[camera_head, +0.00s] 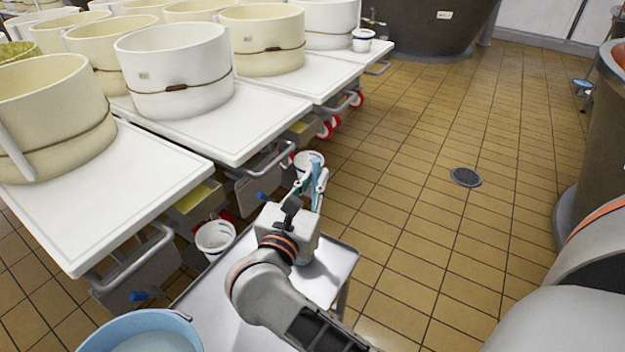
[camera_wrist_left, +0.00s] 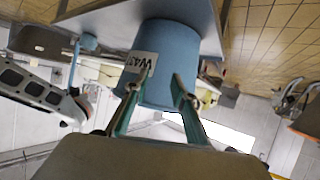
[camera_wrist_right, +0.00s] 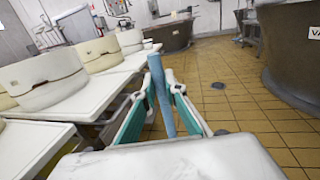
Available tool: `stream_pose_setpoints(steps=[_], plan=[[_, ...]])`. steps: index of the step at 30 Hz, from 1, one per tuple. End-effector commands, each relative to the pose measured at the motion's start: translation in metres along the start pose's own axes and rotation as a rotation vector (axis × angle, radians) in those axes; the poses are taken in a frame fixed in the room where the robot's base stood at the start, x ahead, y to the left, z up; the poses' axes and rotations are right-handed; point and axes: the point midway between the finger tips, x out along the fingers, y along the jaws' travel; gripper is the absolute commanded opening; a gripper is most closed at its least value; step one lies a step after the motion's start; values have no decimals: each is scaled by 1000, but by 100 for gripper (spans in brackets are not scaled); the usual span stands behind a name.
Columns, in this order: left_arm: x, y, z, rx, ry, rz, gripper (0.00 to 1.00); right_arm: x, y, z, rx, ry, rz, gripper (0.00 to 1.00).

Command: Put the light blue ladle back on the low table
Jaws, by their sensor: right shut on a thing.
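The light blue ladle is upright in my right gripper (camera_head: 312,178), which is shut on its handle (camera_head: 316,166). The handle also stands between the fingers in the right wrist view (camera_wrist_right: 160,95). In the left wrist view, which is upside down, the ladle (camera_wrist_left: 75,62) hangs with its bowl toward the low table. The low metal table (camera_head: 335,268) is under my right gripper; I cannot tell whether the bowl touches it. My left gripper (camera_wrist_left: 163,78) is open, fingertips apart, in front of a light blue bucket (camera_wrist_left: 170,55); the head view does not show this gripper.
The light blue bucket (camera_head: 145,332) stands at the low table's left end. White pails (camera_head: 215,238) are beside and beyond the low table. White tables with large cheese moulds (camera_head: 175,70) fill the left. Tiled floor with a drain (camera_head: 466,177) is open at right.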

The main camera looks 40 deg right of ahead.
Motion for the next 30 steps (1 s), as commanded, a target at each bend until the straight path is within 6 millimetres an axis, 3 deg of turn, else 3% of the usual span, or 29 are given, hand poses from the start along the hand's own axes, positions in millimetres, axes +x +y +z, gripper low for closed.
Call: stream_pose_setpoints(steps=[8,9,10,24,30], plan=[[1,-1,4,0,-6,-2,26,0,0,-4,0,0,0,0],[2,-1,2,0,-3,-3,26,0,0,-2,1,0,0,22],[2,-1,2,0,-3,-3,26,0,0,-2,1,0,0,28],[2,-3,-3,7,4,-7,26,0,0,5,5,-2,0,28],[1,-3,4,6,-9,-7,26,-3,1,2,1,0,-1,28]])
